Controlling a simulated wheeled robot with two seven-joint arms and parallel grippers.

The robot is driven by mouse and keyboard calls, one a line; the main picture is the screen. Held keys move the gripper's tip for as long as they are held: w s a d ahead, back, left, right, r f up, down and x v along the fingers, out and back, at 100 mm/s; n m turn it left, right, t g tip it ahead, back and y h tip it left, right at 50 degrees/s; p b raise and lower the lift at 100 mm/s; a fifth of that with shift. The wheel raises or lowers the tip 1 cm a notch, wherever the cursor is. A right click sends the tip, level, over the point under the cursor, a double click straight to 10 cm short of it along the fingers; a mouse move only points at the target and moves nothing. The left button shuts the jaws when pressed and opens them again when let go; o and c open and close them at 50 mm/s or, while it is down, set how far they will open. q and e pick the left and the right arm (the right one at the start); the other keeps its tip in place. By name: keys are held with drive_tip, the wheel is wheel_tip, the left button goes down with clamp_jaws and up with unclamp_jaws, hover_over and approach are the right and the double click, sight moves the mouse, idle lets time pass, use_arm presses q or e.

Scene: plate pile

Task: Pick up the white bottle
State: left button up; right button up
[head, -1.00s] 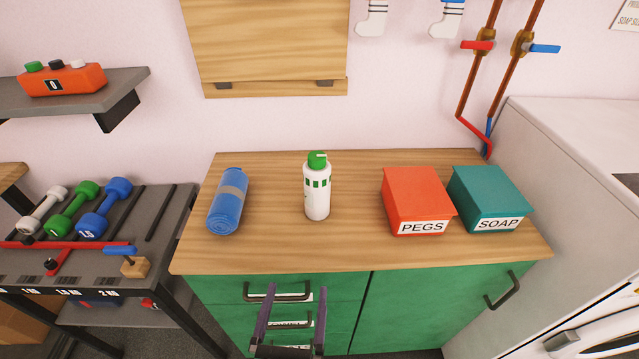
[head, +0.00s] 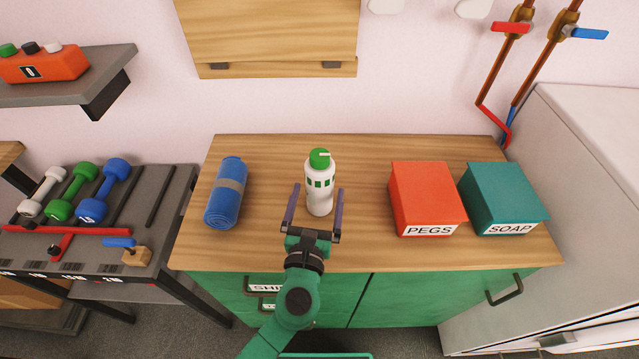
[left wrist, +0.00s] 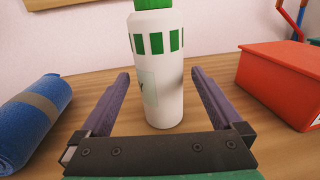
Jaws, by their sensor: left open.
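The white bottle (head: 320,198) with a green cap and green squares stands upright on the wooden counter (head: 362,180). My left gripper (head: 316,188) is open, with one finger on each side of the bottle's front. In the left wrist view the bottle (left wrist: 168,100) stands between the two open fingers (left wrist: 161,73), with a visible gap on both sides. My right gripper is not in view.
A rolled blue towel (head: 226,195) lies left of the bottle. A red PEGS box (head: 427,195) and a teal SOAP box (head: 502,195) stand to the right. Wooden boards (head: 270,35) hang on the wall behind. Counter space around the bottle is clear.

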use_arm(q)
drive_tip(key=shift+w+d, duration=0.15)
drive_tip(key=shift+w, duration=0.45)
drive_tip(key=shift+w+f, duration=0.1)
drive_tip(key=shift+w, duration=0.1)
clamp_jaws()
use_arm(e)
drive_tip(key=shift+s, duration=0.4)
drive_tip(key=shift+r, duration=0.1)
use_arm(q)
wheel_tip(320, 180, up, 20)
drive_tip(key=p, duration=1)
drive_tip(key=shift+p, duration=0.3)
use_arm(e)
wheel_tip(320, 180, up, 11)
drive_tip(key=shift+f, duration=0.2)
